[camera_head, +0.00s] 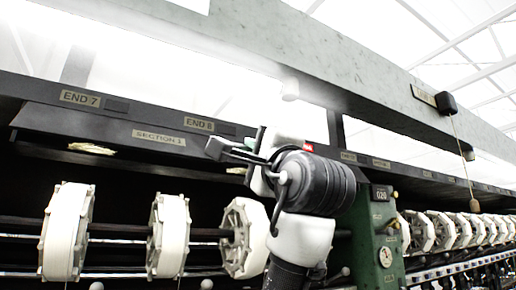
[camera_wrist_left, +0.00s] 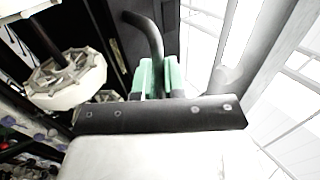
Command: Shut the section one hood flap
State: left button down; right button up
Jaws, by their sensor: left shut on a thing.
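The section one hood flap (camera_head: 110,131) is a long dark panel with a "SECTION" label, under the END 7 and END 8 plates in the head view. It stands out from the frame over the reels, with a dark gap below it. My left gripper (camera_head: 236,152) is at the flap's right end. In the left wrist view its green fingertips (camera_wrist_left: 158,78) are closed around a dark curved handle (camera_wrist_left: 148,35). The handle's join to the flap is hidden in the head view. My right gripper is not in view.
White reels (camera_head: 170,236) hang on dark shafts below the flap. A green machine post (camera_head: 377,240) stands just right of my left arm. A grey beam (camera_head: 300,55) crosses above, and a cord with a wooden bob (camera_head: 474,204) hangs at the right.

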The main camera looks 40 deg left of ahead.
pick_arm(q)
jog(key=shift+g, duration=0.3)
jog(key=shift+w+a+f+b, duration=0.35)
jog(key=shift+a+f+b, duration=0.3)
jog(key=shift+a+f, duration=0.15)
jog(key=shift+w+a+f+b, duration=0.3)
jog(key=shift+a+f+b, duration=0.35)
jog(key=shift+a+f, duration=0.15)
jog(key=c, duration=1.4)
grip_release()
jog(key=shift+o, duration=0.4)
jog(key=shift+a, duration=0.2)
jog(key=b+v, duration=0.8)
jog(key=v, duration=0.6)
jog(key=shift+d, duration=0.15)
jog(key=shift+f, duration=0.1)
